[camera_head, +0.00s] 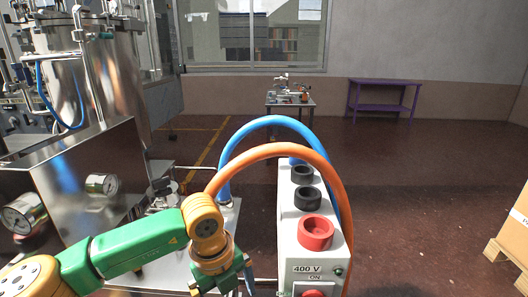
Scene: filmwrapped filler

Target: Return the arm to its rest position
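My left arm (130,248), green with yellow-orange joints, reaches in from the lower left. Its gripper (228,280) hangs below the yellow wrist at the bottom edge of the head view, in front of the metal machine base and left of the white control box. The fingertips are not clearly shown, so I cannot tell whether it is open or shut, or whether it touches anything. My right arm and gripper are not in view.
A white 400 V control box (291,241) with red and black knobs stands just right of the wrist. Blue (272,120) and orange (268,150) hoses arch over it. A steel tank (88,75) and gauges stand left.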

